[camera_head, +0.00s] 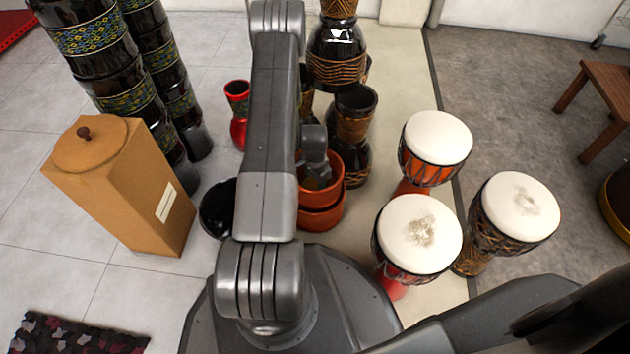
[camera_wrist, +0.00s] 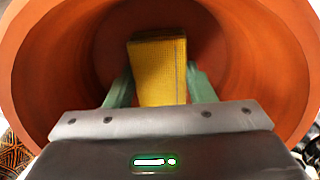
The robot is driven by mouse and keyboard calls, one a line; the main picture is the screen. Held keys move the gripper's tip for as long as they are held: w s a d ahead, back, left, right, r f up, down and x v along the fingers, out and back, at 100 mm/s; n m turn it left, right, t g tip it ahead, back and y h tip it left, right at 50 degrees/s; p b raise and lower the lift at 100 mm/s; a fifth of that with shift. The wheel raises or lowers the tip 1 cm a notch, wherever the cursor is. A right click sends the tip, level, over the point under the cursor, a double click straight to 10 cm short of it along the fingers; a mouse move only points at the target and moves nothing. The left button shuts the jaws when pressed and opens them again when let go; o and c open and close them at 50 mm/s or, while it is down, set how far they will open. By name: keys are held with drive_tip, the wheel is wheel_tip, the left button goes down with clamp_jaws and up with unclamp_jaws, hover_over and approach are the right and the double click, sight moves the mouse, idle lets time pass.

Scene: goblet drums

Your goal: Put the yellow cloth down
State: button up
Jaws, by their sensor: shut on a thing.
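The yellow cloth (camera_wrist: 160,68) is a folded, woven-looking block in the wrist view. My gripper (camera_wrist: 160,88) is shut on it, with a green finger on each side. The cloth and fingers are inside the mouth of an orange-brown round pot (camera_wrist: 262,60), whose walls surround them. I cannot tell whether the cloth touches the pot's bottom. In the head view the stacked orange-brown pots (camera_head: 322,214) stand just right of my arm. The cloth and fingertips are hidden there behind my wrist.
A black bowl (camera_head: 215,208) and a tan lidded box (camera_head: 130,190) stand left of my arm. Goblet drums with white heads (camera_head: 436,137) stand on the right. Dark drums (camera_head: 352,130) rise behind the pots, near a small red drum (camera_head: 238,110). Pale floor is open at the left.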

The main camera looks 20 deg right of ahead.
sight(315, 182)
drive_tip(key=shift+f, duration=0.2)
drive_tip(key=o, duration=1.1)
drive_tip(key=shift+r, duration=0.1)
wheel_tip(315, 182, up, 12)
drive_tip(key=p, duration=0.5)
drive_tip(key=shift+r, duration=0.15)
wheel_tip(315, 182, down, 12)
drive_tip(key=b, duration=0.5)
drive_tip(key=shift+f, duration=0.2)
drive_tip(key=shift+r+p, duration=0.75)
drive_tip(key=shift+r, duration=1.05)
